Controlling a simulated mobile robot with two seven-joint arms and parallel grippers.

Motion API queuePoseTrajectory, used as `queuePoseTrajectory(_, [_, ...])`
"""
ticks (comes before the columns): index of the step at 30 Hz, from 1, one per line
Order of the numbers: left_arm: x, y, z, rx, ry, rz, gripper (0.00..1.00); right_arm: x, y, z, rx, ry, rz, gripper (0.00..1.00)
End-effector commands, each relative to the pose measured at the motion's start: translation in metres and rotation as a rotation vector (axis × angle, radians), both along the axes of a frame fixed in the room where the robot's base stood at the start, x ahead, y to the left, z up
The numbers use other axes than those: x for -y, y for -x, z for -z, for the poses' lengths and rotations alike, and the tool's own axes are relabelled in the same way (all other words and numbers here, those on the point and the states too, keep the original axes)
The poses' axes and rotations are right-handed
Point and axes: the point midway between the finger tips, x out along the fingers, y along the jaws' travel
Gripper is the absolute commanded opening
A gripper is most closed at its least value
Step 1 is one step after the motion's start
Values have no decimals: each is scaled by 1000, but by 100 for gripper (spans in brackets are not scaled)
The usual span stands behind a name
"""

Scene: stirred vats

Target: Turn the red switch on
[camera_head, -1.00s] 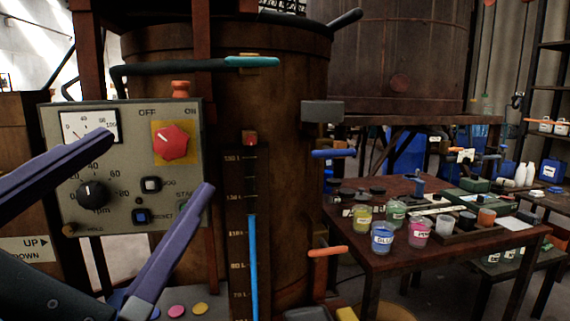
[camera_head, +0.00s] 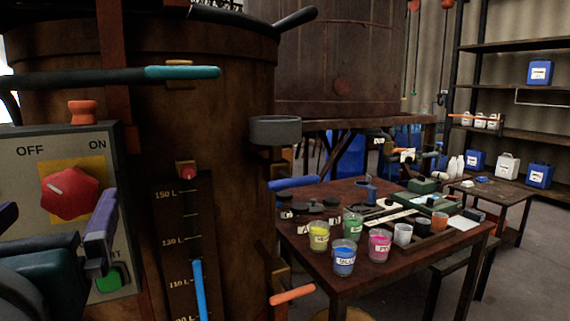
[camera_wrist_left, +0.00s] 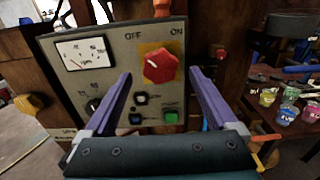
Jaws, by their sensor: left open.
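The red switch (camera_head: 70,194) is a faceted knob on a yellow plate, on a grey control panel (camera_head: 30,170) with OFF and ON printed above it. A white mark on the knob points up and left, toward OFF. It also shows in the left wrist view (camera_wrist_left: 159,66), a little above and between the fingers. My left gripper (camera_wrist_left: 162,85) is open and empty, its two purple fingers pointing toward the panel. In the head view one finger of the left gripper (camera_head: 50,225) shows just right of and below the knob. My right gripper is not in view.
A large rusty vat (camera_head: 215,110) with a level gauge (camera_head: 185,245) stands right of the panel. A teal-handled lever (camera_head: 183,73) juts above the panel. A wooden table (camera_head: 375,270) with several labelled cups stands to the right. A green button (camera_head: 108,280) sits below the switch.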

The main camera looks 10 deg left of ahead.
Motion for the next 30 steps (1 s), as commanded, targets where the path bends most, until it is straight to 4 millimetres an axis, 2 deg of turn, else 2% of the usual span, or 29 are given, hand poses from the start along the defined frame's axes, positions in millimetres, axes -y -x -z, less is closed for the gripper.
queuePoseTrajectory(3, [-11, -18, -3, 2, -2, 0, 92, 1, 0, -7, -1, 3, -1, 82])
queuePoseTrajectory(7, [-18, -30, -1, 2, -3, 1, 92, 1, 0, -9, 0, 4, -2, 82])
queuePoseTrajectory(18, [-22, -36, 0, 0, -1, 1, 91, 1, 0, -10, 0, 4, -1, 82])
queuePoseTrajectory(30, [-22, -35, 0, 0, -1, 1, 46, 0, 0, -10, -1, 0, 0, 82])
